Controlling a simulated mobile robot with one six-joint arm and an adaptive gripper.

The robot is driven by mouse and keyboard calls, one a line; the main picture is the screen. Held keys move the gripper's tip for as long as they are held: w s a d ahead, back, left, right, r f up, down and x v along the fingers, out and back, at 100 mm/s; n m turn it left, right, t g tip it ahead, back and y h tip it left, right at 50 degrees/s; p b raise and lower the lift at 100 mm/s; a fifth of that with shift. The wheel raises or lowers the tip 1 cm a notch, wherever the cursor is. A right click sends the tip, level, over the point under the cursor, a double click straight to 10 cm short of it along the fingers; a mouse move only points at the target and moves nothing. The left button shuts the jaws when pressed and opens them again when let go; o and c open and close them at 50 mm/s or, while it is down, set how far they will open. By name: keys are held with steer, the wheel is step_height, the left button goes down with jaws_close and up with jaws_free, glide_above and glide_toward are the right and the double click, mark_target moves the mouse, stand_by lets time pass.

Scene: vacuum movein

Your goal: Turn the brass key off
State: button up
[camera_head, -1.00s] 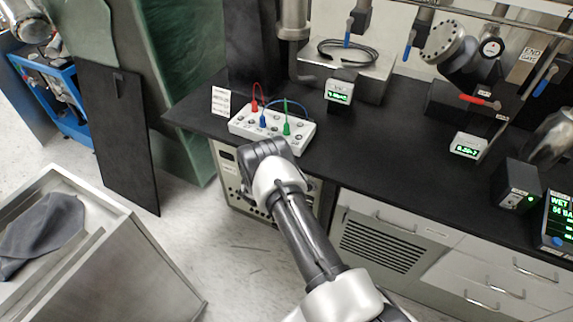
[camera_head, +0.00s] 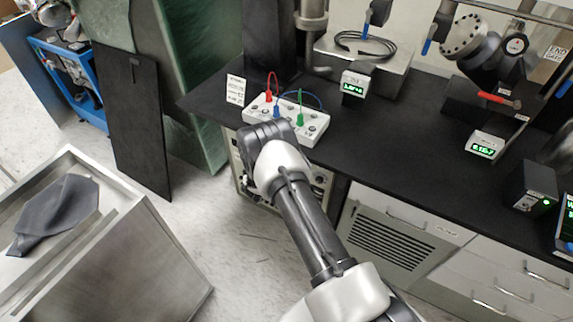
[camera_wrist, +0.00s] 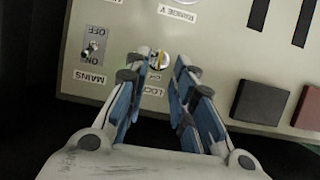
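The brass key (camera_wrist: 158,60) sits in a round lock on the beige panel (camera_wrist: 215,65) in the wrist view, beside partly covered upside-down lettering. My gripper (camera_wrist: 161,64) points at the panel with its two fingers apart, one on each side of the key. A gap shows between the fingertips; I cannot tell whether either touches the key. In the head view the panel is the front of a unit under the bench (camera_head: 318,178), largely behind my arm. The key and fingertips are hidden there.
A MAINS toggle switch (camera_wrist: 90,46) is left of the key in the wrist view. A dark block (camera_wrist: 261,103) and a red block (camera_wrist: 307,108) are at right. Above the unit, the black benchtop (camera_head: 400,140) carries a white socket box (camera_head: 312,134) with coloured plugs.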

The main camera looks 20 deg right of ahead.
steer(key=v, duration=0.7)
steer(key=shift+s+a, duration=0.25)
